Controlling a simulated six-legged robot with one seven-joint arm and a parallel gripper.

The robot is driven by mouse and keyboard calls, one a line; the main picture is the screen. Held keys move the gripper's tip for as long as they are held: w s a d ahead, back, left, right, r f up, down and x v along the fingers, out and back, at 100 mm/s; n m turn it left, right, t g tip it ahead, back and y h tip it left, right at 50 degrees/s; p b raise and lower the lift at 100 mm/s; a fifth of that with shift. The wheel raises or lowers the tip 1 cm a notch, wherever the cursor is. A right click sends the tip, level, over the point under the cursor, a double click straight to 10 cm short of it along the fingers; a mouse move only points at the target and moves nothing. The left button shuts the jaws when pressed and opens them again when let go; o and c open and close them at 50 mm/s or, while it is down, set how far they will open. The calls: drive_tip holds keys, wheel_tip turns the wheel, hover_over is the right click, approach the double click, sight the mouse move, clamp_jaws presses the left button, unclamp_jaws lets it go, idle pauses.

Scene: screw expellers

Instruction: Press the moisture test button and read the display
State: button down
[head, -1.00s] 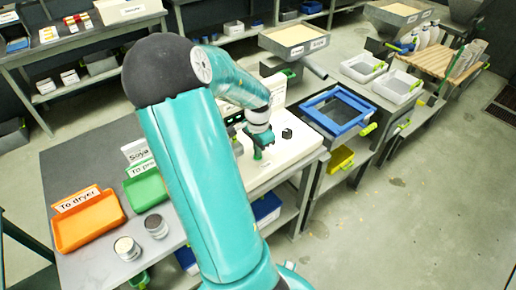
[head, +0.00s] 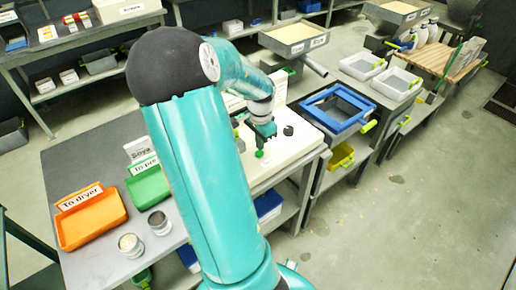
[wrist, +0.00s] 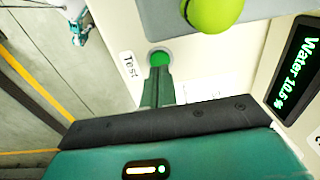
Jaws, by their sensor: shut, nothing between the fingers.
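The white moisture tester (head: 290,150) stands on the bench in the head view. Its round green button (wrist: 160,58) shows beside a "Test" label (wrist: 129,65) in the wrist view, and shows as a small green spot in the head view (head: 260,153). My gripper (wrist: 158,75) is shut and empty, its tips over the near edge of the button in the wrist view. In the head view the tips look slightly above the button; contact cannot be told. The dark display (wrist: 297,68) at the right of the wrist view reads "Water 10.5 %" in green.
A yellow-green round part (wrist: 212,14) is close above the button in the wrist view. A black knob (head: 288,130) is on the tester. The orange "To dryer" tray (head: 92,222), green tray (head: 150,186) and two small cups (head: 131,245) stand left. A blue frame (head: 340,110) lies right.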

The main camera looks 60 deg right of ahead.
sight(260, 153)
wheel_tip(260, 153, up, 11)
idle(0.3)
drive_tip(key=shift+d, duration=0.1)
idle(0.7)
